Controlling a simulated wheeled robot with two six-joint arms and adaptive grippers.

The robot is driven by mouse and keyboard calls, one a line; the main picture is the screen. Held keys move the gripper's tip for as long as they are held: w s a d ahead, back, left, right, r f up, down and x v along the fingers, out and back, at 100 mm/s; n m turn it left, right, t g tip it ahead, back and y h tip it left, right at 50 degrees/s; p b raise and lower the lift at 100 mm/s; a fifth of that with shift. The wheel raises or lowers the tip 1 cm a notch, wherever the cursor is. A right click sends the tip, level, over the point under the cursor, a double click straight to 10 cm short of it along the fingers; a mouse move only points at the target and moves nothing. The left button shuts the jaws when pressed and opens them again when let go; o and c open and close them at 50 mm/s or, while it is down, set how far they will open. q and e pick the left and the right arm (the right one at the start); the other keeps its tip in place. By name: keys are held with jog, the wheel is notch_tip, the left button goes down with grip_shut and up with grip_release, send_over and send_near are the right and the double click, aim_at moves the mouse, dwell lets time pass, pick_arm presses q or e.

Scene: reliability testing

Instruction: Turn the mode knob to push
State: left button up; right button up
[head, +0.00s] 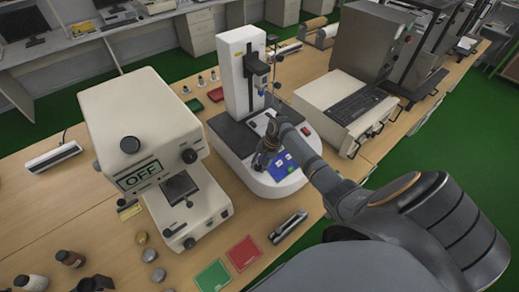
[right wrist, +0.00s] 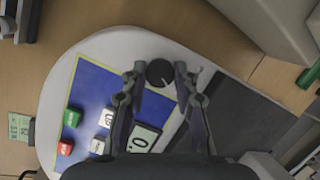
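The test stand (head: 240,80) has a white column on a rounded white base with a dark top plate. Its blue control panel (head: 283,166) also shows in the right wrist view (right wrist: 90,85), with red, green and white buttons and a small display (right wrist: 143,138). A round black knob (right wrist: 159,72) sits at the panel's upper right corner. My right gripper (right wrist: 160,76) is open, its fingertips on either side of the knob with a small gap visible at each side. In the head view my right gripper (head: 262,158) covers the knob. My left gripper is not in view.
A cream tester (head: 140,125) reading OFF stands to the left. A green mat (head: 213,276), a red mat (head: 243,253) and a metal tool (head: 288,226) lie in front. A machine with a keyboard (head: 355,108) stands right. Small bottles (head: 70,258) stand front left.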

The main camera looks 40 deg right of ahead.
jog(key=o, duration=0.4)
jog(key=shift+o, duration=0.2)
jog(key=shift+d+r, duration=0.1)
jog(key=shift+r, duration=0.05)
jog(key=v, duration=1.1)
jog(key=shift+r, duration=0.25)
jog(key=shift+s+d, duration=0.1)
